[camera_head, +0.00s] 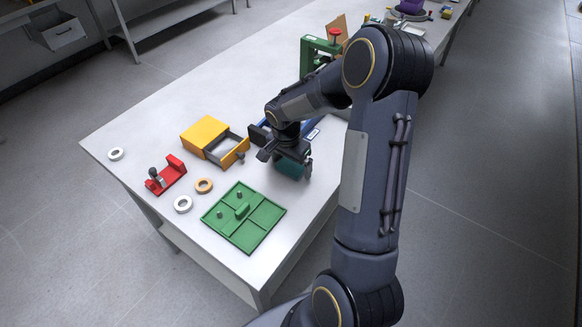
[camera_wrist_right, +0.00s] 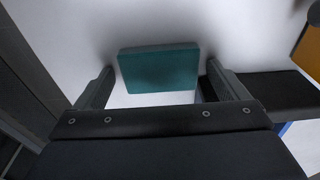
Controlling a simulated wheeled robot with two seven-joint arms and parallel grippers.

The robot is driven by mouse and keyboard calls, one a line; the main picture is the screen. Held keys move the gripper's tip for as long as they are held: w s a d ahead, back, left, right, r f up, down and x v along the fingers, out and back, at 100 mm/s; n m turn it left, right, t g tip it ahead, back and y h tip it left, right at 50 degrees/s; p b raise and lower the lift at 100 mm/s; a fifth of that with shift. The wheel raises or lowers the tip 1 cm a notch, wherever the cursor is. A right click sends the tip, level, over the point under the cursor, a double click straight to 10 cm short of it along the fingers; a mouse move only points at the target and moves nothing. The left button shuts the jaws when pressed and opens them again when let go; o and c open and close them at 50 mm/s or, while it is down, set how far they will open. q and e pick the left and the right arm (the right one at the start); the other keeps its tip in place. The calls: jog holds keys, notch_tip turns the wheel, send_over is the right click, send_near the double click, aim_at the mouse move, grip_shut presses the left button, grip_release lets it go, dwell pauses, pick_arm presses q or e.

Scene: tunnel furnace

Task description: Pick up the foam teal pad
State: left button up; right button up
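The teal foam pad (camera_head: 291,169) is below my right gripper (camera_head: 287,160) in the head view, partly hidden by it. In the right wrist view the pad (camera_wrist_right: 159,69) is a flat teal block between the two fingertips of my right gripper (camera_wrist_right: 160,78). The fingers are spread wide, and a gap shows between each finger and the pad. I cannot tell how far the fingertips are above the white table. My left gripper is not in view.
On the white table (camera_head: 130,125), a green divided tray (camera_head: 266,215) lies in front of my gripper. A yellow box with an open drawer (camera_head: 205,131) is to its left, with a red stand (camera_head: 172,174) and several rings beyond. A green press (camera_head: 308,55) stands behind.

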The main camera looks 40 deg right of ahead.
jog(key=c, duration=0.9)
jog(key=shift+o, duration=0.2)
jog(key=shift+r, duration=0.15)
